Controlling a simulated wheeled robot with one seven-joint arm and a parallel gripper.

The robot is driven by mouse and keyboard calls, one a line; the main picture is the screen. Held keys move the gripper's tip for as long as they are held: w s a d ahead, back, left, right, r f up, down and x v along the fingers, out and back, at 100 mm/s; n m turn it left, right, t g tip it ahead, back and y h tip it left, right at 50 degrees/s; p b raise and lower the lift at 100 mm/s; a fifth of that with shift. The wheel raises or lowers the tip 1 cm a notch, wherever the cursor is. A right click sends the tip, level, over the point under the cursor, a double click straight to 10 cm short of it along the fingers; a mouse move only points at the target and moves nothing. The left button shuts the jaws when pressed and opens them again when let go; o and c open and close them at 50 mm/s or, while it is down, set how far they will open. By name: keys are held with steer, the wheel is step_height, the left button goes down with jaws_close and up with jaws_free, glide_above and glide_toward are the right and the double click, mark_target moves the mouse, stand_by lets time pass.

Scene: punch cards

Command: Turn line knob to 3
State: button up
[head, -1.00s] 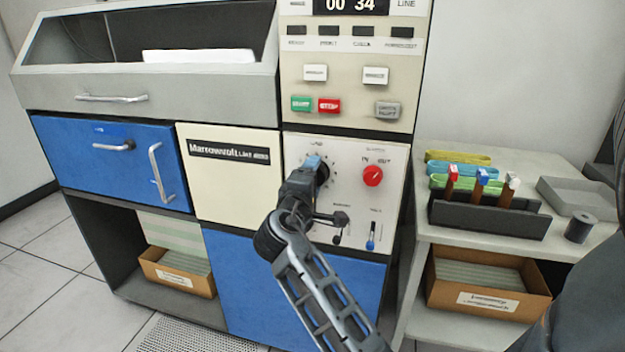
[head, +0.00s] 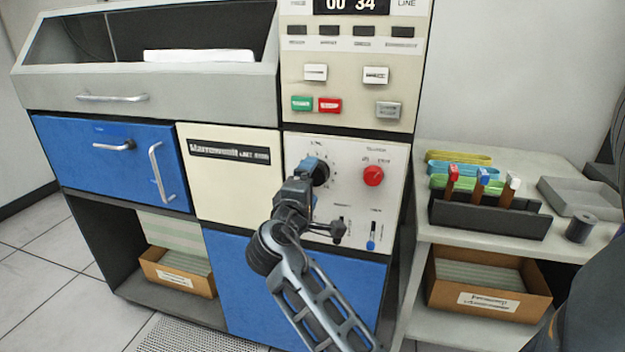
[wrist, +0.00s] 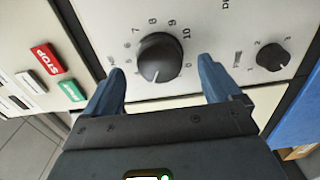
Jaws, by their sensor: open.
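A large round black knob (wrist: 160,57) on a numbered dial shows in the wrist view, with figures up to 10 around it. A pale mark sits near its lower rim in that view. In the head view the knob (head: 319,172) is partly hidden by my gripper. A smaller black knob (wrist: 272,55) with a scale of 1, 2 and 3 is to its right in the wrist view; in the head view it is hidden. The knob labels are too small to read. My gripper (wrist: 160,82) is open and empty, its blue fingers apart on both sides of the large knob.
Green START (head: 302,104) and red STOP (head: 330,105) buttons are above. A shelf (head: 560,241) with a card rack (head: 488,221) stands to the right.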

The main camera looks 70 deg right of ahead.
steer(key=shift+s+a, duration=0.2)
steer(key=shift+a, duration=2.2)
